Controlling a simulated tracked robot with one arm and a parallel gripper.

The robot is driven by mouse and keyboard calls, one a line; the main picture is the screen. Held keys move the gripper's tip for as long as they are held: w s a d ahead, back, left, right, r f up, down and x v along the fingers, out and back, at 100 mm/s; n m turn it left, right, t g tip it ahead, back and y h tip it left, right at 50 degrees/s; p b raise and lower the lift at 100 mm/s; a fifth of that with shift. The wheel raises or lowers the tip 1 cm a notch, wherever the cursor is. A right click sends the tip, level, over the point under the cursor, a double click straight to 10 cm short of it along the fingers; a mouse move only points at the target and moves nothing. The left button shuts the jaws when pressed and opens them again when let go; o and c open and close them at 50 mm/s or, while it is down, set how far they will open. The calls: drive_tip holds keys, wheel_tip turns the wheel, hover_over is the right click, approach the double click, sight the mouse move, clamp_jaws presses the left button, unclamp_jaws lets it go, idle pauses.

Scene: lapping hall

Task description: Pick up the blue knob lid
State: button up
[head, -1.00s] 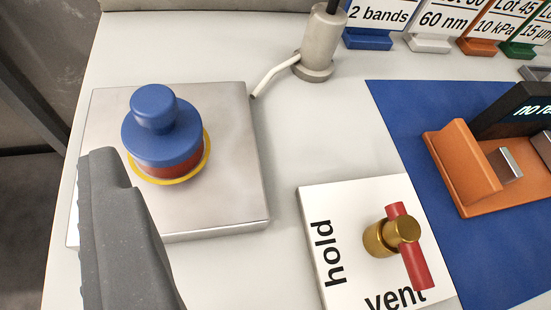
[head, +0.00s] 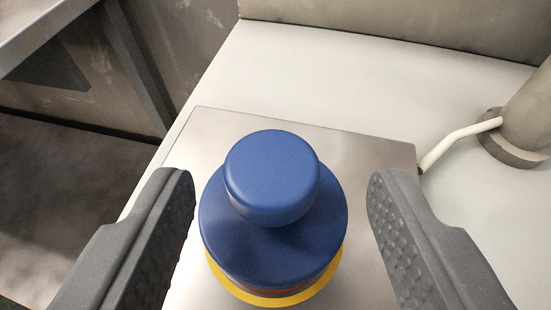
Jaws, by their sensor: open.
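The blue knob lid (head: 272,215) is in the middle of the head view, a wide round disc with a thick round knob on top. It sits on a dark red body (head: 270,288), of which only a thin strip shows, with a yellow ring (head: 262,300) around its foot. These stand on a square metal plate (head: 345,145). My gripper (head: 281,195) is open, with one dark grey finger on each side of the lid. A gap shows between the lid and each finger. The depth between fingertips and lid is hard to judge.
A grey cylindrical post (head: 530,115) with a thin white arm (head: 462,142) stands at the right. The pale table top (head: 330,75) is bare behind the plate. The table's left edge drops to a dark floor (head: 70,190).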

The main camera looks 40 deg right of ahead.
sight(276, 159)
drive_tip(key=shift+x, duration=2.65)
drive_tip(key=shift+a+f, duration=0.1)
drive_tip(key=shift+a, duration=0.05)
clamp_jaws()
